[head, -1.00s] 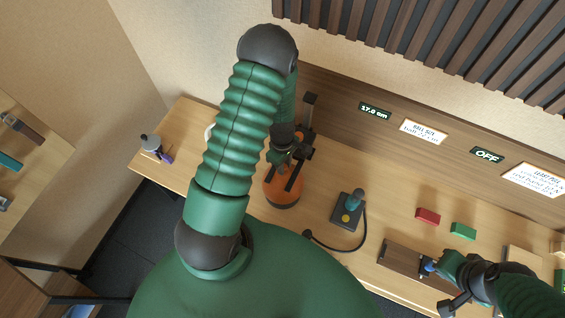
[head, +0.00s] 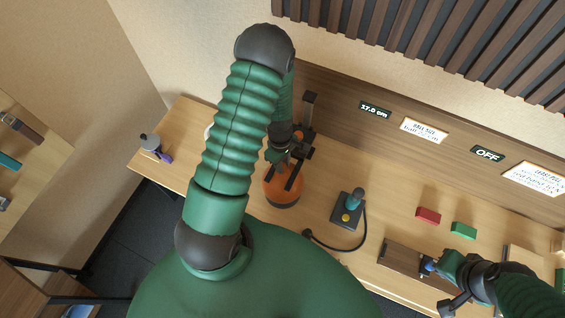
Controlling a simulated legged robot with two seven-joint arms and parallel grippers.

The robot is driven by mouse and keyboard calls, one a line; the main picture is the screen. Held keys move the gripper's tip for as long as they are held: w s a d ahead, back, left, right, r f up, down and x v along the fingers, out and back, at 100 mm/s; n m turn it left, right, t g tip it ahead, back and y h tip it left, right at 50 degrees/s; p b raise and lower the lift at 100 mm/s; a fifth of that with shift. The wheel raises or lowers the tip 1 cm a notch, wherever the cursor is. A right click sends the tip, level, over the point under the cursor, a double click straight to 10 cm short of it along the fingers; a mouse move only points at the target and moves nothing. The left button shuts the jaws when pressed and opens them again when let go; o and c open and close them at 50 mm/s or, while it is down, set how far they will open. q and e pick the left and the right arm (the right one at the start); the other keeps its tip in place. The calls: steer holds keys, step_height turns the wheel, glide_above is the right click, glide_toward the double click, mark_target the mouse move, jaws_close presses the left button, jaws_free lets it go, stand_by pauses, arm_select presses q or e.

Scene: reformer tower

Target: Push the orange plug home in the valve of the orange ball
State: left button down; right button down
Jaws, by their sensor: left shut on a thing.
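The orange ball (head: 284,194) sits on the bench below my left arm, in front of a dark upright post. My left gripper (head: 287,172) points down at the top of the ball, its dark fingers over the ball's upper side. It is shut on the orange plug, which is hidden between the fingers. The valve is hidden too, so I cannot tell how deep the plug sits. My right gripper (head: 432,267) is at the lower right, by a small blue thing over a brown wooden block. I cannot tell whether its jaws are closed on it.
A dark box with a teal handle and yellow button (head: 347,217) stands right of the ball, its black hose curving over the bench. A red block (head: 428,215) and a green block (head: 463,231) lie farther right.

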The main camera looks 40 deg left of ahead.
arm_select(q)
steer(key=shift+f+b, duration=0.7)
steer(key=shift+f, duration=0.3)
steer(key=c, duration=1.2)
jaws_free()
steer(key=shift+c, duration=0.2)
steer(key=shift+o, duration=0.7)
steer(key=shift+a, duration=0.1)
steer(key=shift+r, duration=0.1)
